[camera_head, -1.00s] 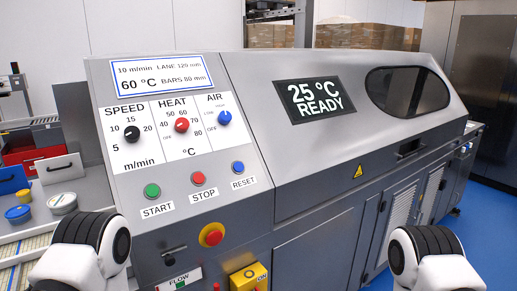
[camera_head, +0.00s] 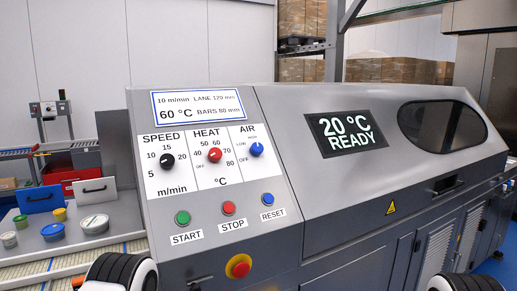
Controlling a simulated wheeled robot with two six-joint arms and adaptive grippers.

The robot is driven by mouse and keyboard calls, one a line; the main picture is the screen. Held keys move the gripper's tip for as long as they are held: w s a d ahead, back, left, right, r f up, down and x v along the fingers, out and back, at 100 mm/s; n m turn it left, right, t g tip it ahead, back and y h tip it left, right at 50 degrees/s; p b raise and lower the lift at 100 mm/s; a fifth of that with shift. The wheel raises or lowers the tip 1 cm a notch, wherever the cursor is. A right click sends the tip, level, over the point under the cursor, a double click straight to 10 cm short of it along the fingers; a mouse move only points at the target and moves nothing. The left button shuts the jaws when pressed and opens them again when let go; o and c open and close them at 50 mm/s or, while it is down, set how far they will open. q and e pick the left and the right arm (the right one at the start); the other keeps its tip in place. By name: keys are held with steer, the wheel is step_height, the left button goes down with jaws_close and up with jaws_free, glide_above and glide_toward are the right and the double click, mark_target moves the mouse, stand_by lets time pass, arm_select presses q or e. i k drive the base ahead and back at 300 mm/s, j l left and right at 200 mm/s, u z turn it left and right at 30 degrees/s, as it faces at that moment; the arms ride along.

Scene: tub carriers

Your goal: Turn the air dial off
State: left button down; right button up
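The air dial (camera_head: 257,150) is a blue knob on the white label panel of the grey machine, right of the red heat dial (camera_head: 215,155) and the black speed dial (camera_head: 167,161). Small words, LOW and HIGH among them, stand around its upper left. Its light mark seems to point upward, but the exact setting is too small to tell. Nothing touches the dial. Only white and black ribbed parts of my arms show at the bottom edge; both grippers are out of view.
A display (camera_head: 347,135) reads 20 °C READY. Green start (camera_head: 182,218), red stop (camera_head: 228,208) and blue reset (camera_head: 267,199) buttons sit below the dials, with a red emergency knob (camera_head: 238,266) lower down. Tubs stand on the left table. Space before the panel is clear.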

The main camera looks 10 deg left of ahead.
mark_target(256, 149)
steer(key=i+l+u, duration=0.1)
steer(key=l, duration=0.3)
steer(key=i+l+u, duration=0.1)
steer(key=l, duration=0.35)
steer(key=i+l+u, duration=0.1)
steer(key=i+l, duration=0.15)
steer(key=l, duration=0.15)
steer(key=i+l, duration=0.1)
steer(key=l, duration=0.35)
steer(key=i+l+u, duration=0.15)
steer(key=l, duration=0.3)
